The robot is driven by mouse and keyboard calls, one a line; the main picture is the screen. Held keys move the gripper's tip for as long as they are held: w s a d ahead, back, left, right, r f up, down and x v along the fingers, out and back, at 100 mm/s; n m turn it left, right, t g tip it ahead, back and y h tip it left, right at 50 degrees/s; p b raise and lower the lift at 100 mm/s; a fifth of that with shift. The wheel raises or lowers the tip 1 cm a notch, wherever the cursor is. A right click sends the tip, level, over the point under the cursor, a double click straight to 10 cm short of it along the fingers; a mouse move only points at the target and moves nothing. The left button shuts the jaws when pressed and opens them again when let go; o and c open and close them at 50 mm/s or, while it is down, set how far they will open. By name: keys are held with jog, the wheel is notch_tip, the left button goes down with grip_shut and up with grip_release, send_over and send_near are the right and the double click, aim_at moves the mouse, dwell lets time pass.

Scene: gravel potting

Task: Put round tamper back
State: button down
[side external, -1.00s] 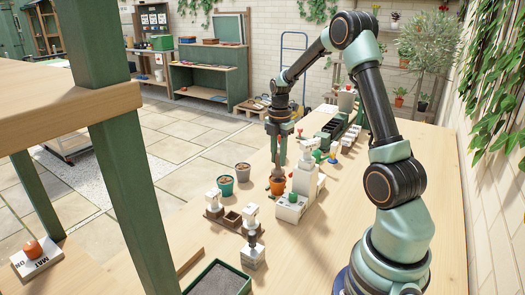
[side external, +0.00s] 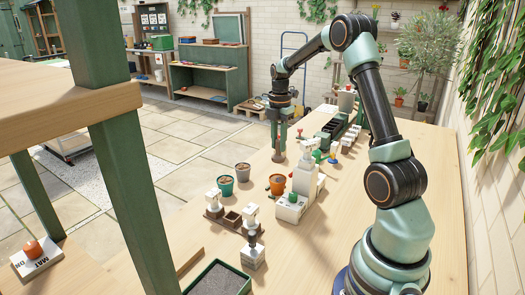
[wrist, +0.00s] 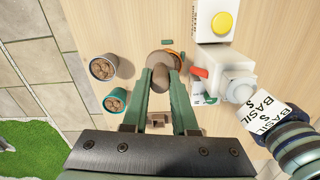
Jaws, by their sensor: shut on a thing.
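The round tamper (side external: 279,151) hangs upright below my gripper (side external: 280,127) in the side view, clear of the bench. My gripper (wrist: 161,84) is shut on its brown handle in the wrist view, with the round tamper's (wrist: 164,59) disc beyond the fingertips. The orange pot (side external: 277,186) stands on the bench below the tamper. In the wrist view the orange pot (wrist: 182,54) is mostly hidden behind the disc. A brown rack (side external: 232,220) with square openings stands nearer the camera, with white-topped items at its ends. I cannot tell which place is the tamper's.
A teal pot (side external: 225,186) and a grey pot (side external: 243,172) stand left of the orange pot. A tall white dispenser (side external: 304,178) stands close on its right. A dark tray (side external: 218,279) lies at the front. More equipment lines the bench farther back.

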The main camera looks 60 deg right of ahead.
jog(key=w+d+r, duration=0.1)
jog(key=d+r, duration=0.9)
notch_tip(320, 180, down, 20)
jog(key=shift+w+f, duration=0.1)
dwell(0.4)
jog(key=c, duration=0.7)
grip_release()
jog(key=shift+f, duration=0.15)
